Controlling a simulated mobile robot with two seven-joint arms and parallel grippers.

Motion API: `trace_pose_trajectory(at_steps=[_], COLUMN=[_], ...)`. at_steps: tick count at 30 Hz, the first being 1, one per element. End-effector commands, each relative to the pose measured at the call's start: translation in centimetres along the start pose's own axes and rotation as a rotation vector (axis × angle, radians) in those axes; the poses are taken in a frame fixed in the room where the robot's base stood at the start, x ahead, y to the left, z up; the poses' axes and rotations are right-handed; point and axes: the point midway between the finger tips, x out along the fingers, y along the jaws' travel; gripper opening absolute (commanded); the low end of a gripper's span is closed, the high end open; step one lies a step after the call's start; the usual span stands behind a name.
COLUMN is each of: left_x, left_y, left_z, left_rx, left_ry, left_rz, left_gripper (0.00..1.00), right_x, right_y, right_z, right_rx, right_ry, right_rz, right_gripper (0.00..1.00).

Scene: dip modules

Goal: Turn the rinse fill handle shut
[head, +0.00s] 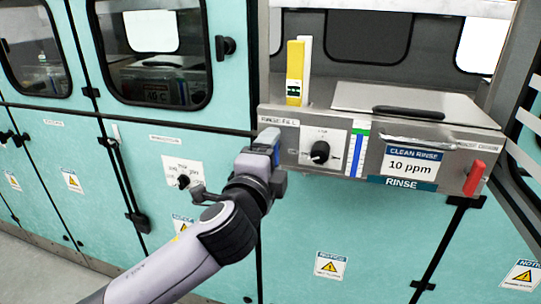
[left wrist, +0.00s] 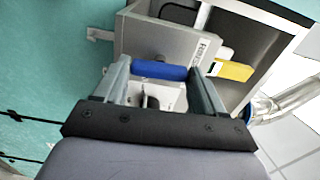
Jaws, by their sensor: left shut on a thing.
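The blue rinse fill handle (left wrist: 160,71) lies lengthwise between the two fingers of my left gripper (left wrist: 160,76) in the left wrist view, with its ends at the fingers. In the head view the handle (head: 268,137) shows as a small blue patch at the left end of the rinse module front, below the "RINSE FILL" label (head: 279,121). My left gripper (head: 272,154) is shut on it, and the wrist hides most of the handle and its mount. My right gripper is not in view.
The grey rinse module (head: 450,118) has a black knob (head: 320,152), a level gauge (head: 356,152), a "10 ppm" sign (head: 413,162) and a red handle (head: 474,177). A yellow block (head: 295,72) stands on top beside a lid (head: 400,98). Teal cabinet doors surround it.

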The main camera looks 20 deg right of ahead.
Motion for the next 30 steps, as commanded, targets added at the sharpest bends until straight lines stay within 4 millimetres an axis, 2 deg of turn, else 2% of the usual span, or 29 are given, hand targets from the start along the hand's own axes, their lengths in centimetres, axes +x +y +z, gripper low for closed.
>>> trace_pose_trajectory(at_steps=[20,21,23,30], left_x=[-0.01,-0.01,-0.01,-0.01], left_y=[-0.05,-0.05,-0.05,-0.02], left_z=[-0.07,-0.07,-0.07,-0.04], left_rx=[0.063,0.063,0.062,0.06], left_ry=[0.002,0.002,0.002,0.001], left_rz=[-0.002,-0.002,-0.002,-0.001], left_gripper=[0.4,0.8,0.96,0.96], right_x=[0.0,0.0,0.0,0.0], right_y=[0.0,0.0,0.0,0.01], right_z=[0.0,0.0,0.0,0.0], right_rx=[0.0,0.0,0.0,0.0], right_ry=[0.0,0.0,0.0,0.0], right_rz=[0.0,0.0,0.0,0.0], right_gripper=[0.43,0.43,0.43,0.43])
